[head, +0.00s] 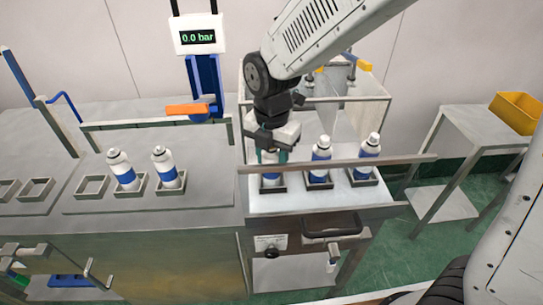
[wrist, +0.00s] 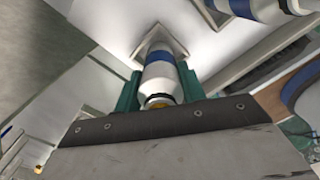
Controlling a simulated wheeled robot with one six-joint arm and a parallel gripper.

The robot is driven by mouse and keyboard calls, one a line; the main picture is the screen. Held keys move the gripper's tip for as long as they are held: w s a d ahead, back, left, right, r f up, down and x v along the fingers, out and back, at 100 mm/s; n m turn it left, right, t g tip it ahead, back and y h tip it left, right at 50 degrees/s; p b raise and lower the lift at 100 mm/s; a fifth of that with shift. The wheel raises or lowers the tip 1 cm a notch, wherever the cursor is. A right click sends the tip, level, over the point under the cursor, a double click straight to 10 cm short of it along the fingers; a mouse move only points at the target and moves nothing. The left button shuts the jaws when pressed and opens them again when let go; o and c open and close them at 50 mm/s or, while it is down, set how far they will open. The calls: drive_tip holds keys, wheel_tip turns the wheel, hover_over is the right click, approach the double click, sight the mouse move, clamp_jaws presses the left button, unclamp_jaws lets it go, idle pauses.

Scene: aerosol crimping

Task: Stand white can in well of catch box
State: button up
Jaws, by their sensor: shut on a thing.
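My gripper (head: 270,157) points down over the left well (head: 268,190) of the catch box (head: 310,203). It is shut on a white can (head: 270,178) with a blue band, and its jaws hide the can's upper part. In the wrist view the held can (wrist: 162,78) sits upright between the green fingers, with its far end inside the square outline of the well (wrist: 150,38). I cannot tell whether its base touches the floor of the well. Two similar cans, the middle one (head: 321,153) and the right one (head: 369,148), stand in the neighbouring wells.
Two more cans (head: 121,168) (head: 164,165) stand in holders on the left bench, beside empty holders (head: 38,189). A display (head: 198,37) reads 0.0 bar. A yellow bin (head: 515,112) is on the right table.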

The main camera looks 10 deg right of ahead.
drive_tip(key=shift+f, duration=0.1)
drive_tip(key=o, duration=1.1)
drive_tip(key=shift+o, duration=0.2)
wheel_tip(320, 180, up, 12)
drive_tip(key=shift+r, duration=0.15)
drive_tip(key=shift+s+d+r+m, duration=0.1)
drive_tip(key=shift+d+r+m, duration=0.05)
drive_tip(key=shift+d+m, duration=0.2)
drive_tip(key=s+d+m+t, duration=0.1)
drive_tip(key=s+d+m, duration=1.8)
drive_tip(key=m, duration=0.9)
drive_tip(key=shift+d+r, duration=0.4)
drive_tip(key=shift+d, duration=0.1)
